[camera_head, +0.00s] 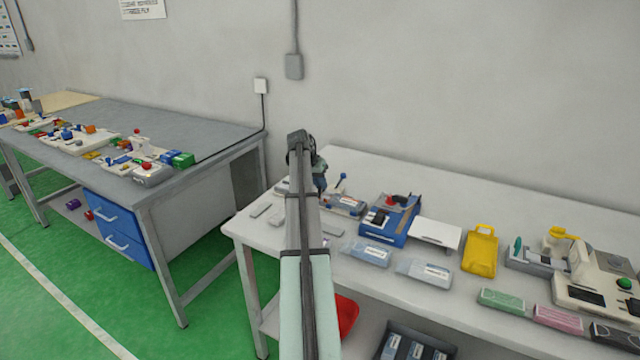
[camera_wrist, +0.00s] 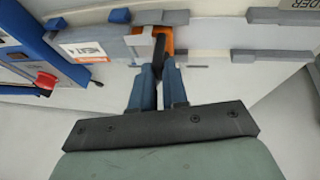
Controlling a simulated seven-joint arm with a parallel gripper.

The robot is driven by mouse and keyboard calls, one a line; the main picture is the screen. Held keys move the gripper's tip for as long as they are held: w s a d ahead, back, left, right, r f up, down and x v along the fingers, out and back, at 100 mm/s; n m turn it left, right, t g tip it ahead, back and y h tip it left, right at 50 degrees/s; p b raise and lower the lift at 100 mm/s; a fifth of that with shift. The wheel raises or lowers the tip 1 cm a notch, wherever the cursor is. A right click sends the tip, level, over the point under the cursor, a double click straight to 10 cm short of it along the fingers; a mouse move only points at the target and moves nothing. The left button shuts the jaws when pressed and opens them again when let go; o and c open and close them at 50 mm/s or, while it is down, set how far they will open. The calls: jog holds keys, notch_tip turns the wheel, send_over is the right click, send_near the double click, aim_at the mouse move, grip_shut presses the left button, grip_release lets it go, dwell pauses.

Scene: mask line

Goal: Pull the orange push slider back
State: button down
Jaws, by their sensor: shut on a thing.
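The orange push slider (camera_wrist: 167,32) shows at the top middle of the wrist view, set against a grey rail (camera_wrist: 112,46). My gripper (camera_wrist: 160,62) reaches up to it from below, with its two blue fingers close together and their tips at the slider. The fingers are shut on the slider, and the tips hide part of it. In the head view my own arm covers the slider, and only part of my gripper (camera_head: 320,180) shows beyond the arm, at the left end of the white table (camera_head: 265,238).
A blue machine (camera_head: 385,222) with a red knob stands right of my arm; its red knob (camera_wrist: 46,80) is at the wrist view's left. Light-blue packs (camera_head: 424,272) and a yellow bag (camera_head: 480,250) lie farther right. A wall stands behind the table.

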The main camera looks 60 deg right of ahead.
jog(key=shift+w, duration=0.15)
jog(key=w, duration=1.6)
jog(key=shift+w, duration=0.15)
jog(key=c, duration=1.4)
grip_release()
jog(key=shift+o, duration=1.2)
jog(key=v, duration=1.4)
jog(key=shift+f, duration=0.1)
